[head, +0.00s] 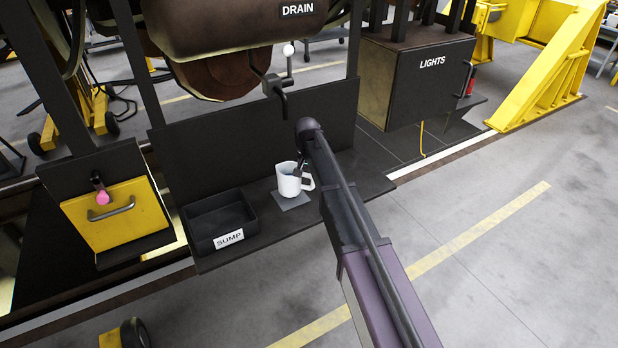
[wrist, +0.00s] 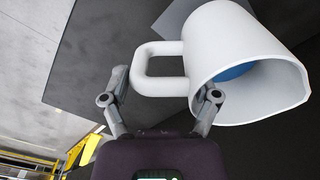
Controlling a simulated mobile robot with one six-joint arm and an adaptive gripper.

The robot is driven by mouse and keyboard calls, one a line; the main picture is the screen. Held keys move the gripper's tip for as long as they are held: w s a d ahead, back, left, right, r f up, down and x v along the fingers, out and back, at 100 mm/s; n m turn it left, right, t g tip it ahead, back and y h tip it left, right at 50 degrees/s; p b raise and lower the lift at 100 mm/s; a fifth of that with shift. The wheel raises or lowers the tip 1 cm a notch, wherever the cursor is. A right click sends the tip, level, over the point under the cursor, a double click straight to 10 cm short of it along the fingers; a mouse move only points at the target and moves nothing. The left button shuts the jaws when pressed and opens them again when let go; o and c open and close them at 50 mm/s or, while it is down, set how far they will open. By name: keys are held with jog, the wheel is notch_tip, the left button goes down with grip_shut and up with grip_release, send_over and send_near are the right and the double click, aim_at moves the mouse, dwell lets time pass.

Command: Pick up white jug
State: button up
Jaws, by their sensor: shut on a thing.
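The white jug (head: 288,182) is upright at a small grey square mat (head: 296,204) on the dark shelf. I cannot tell whether its base touches the mat. Its handle is on the right in the head view. My gripper (head: 300,168) is at the jug, partly hidden behind my arm. In the wrist view the jug (wrist: 225,45) is close, with something blue inside. There my gripper (wrist: 163,88) has one finger beside the handle's outer side and the other against the jug's wall, shut on the jug with the handle between the fingers.
A black bin labelled SUMP (head: 229,239) stands on the shelf (head: 330,205) left of the jug. A dark back panel (head: 225,150) rises behind. A crank with a white knob (head: 288,50) hangs above, under the DRAIN tank (head: 235,22). A LIGHTS box (head: 415,80) is to the right.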

jog(key=s+d+r, duration=0.1)
jog(key=s+d, duration=0.1)
jog(key=s, duration=0.5)
jog(key=s+d+r+p, duration=0.1)
jog(key=s+d, duration=0.2)
jog(key=s, duration=0.5)
jog(key=shift+s, duration=0.15)
jog(key=shift+f, duration=0.1)
